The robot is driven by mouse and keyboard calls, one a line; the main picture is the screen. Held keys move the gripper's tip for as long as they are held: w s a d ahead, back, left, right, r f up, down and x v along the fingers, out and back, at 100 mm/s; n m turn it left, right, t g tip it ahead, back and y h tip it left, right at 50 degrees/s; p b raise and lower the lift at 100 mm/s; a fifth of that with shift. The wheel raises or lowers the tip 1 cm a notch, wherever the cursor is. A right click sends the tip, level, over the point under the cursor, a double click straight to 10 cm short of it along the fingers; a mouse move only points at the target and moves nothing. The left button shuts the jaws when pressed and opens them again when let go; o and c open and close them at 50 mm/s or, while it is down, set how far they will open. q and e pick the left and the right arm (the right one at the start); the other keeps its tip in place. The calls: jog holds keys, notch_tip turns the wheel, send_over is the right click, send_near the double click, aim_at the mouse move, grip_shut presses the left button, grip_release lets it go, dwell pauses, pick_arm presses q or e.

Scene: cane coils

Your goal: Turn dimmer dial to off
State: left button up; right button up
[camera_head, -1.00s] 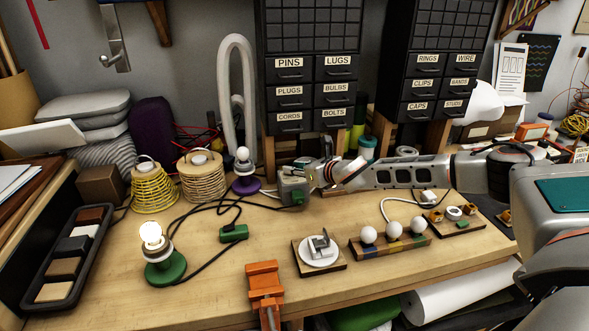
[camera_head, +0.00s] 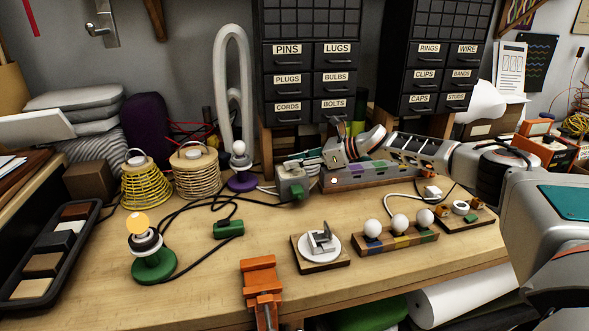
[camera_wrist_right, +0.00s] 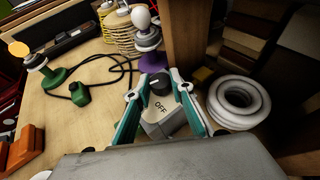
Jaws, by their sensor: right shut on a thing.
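The dimmer is a grey box (camera_head: 291,186) on the bench, with a dark round dial (camera_wrist_right: 160,83) on top. The word OFF shows on its pale face in the right wrist view. My right gripper (camera_wrist_right: 157,90) has its teal fingers on both sides of the dial, shut on it. In the head view the right gripper (camera_head: 296,163) reaches in from the right above the box and hides the dial. A bulb (camera_head: 137,223) on a green base (camera_head: 153,264) glows orange. My left gripper is not in view.
A purple-based lamp (camera_head: 241,180) and cane coils (camera_head: 198,172) stand left of the dimmer. A long block (camera_head: 370,174) lies under my right arm. A green plug block (camera_head: 228,229), a row of white bulbs (camera_head: 399,223) and an orange clamp (camera_head: 260,280) are nearer the front.

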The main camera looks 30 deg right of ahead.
dwell(0.6)
jog(key=o, duration=1.1)
jog(key=v, duration=1.2)
jog(key=shift+d, duration=0.2)
jog(key=shift+w, duration=0.1)
